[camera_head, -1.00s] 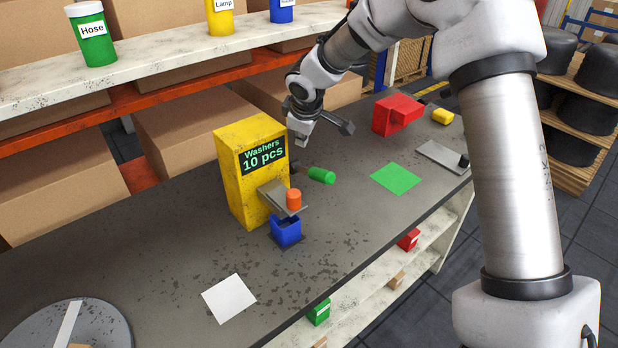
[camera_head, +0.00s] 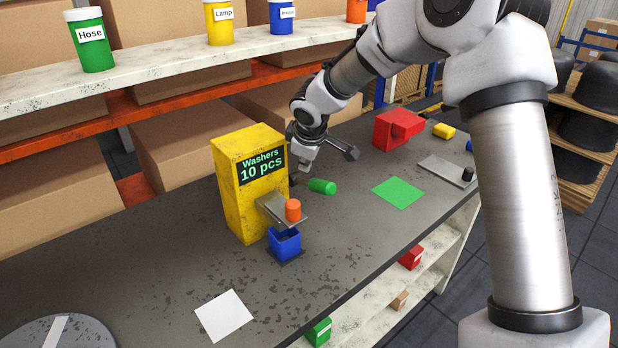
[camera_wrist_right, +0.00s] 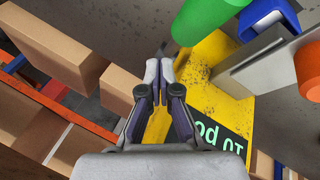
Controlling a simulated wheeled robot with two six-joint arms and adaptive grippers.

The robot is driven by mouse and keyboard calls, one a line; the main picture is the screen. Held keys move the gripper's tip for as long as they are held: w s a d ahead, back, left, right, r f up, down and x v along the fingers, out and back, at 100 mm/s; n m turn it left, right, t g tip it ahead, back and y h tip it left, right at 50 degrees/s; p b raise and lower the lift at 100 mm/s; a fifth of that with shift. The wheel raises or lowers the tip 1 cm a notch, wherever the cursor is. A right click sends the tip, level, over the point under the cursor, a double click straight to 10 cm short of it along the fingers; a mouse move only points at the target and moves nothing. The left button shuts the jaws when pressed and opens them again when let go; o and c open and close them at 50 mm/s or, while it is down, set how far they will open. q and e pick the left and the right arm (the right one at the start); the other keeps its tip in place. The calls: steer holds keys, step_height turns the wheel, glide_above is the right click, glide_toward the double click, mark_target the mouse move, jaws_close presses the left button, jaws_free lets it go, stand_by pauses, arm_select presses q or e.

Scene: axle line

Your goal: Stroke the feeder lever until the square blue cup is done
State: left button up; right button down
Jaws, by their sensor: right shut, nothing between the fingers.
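The yellow feeder (camera_head: 242,205), labelled "Washers 10 pcs", stands on the grey bench. Its lever has a green cylindrical grip (camera_head: 322,186) sticking out at its right side; the grip also shows in the right wrist view (camera_wrist_right: 203,20). The square blue cup (camera_head: 284,246) stands below the feeder's chute (camera_head: 272,208); its contents are not clear. It also shows in the wrist view (camera_wrist_right: 270,17). My right gripper (camera_head: 303,166) is shut and empty, just behind the lever beside the feeder. Its closed fingertips (camera_wrist_right: 159,70) appear close to the lever; contact cannot be told. My left gripper is out of view.
An orange cylinder (camera_head: 293,210) sits at the chute. A white sheet (camera_head: 224,315) lies in front, a round grey plate (camera_head: 70,335) at front left. A green sheet (camera_head: 398,192), a red box (camera_head: 385,135) and a grey plate (camera_head: 446,170) lie to the right.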

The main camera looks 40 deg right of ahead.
mark_target(310, 182)
stand_by(0.8)
steer(key=shift+s+f+b, duration=0.15)
steer(key=shift+f+b, duration=0.25)
steer(key=shift+b, duration=0.15)
steer(key=shift+s+f+b, duration=0.25)
steer(key=shift+f+b, duration=0.35)
steer(key=shift+b, duration=0.2)
steer(key=shift+s+f+b, duration=0.2)
steer(key=shift+f+b, duration=0.45)
steer(key=shift+b, duration=0.1)
steer(key=shift+s+f+b, duration=0.25)
steer(key=shift+f+b, duration=0.35)
steer(key=shift+b, duration=0.2)
stand_by(1.6)
steer(key=shift+r, duration=0.1)
stand_by(0.4)
steer(key=shift+w+r+p, duration=0.25)
steer(key=shift+r+p, duration=0.5)
steer(key=shift+p, duration=0.15)
steer(key=shift+w+r+p, duration=0.3)
steer(key=shift+r+p, duration=0.4)
steer(key=shift+p, duration=0.2)
steer(key=shift+w+r+p, duration=0.25)
steer(key=shift+r+p, duration=0.5)
steer(key=shift+p, duration=0.15)
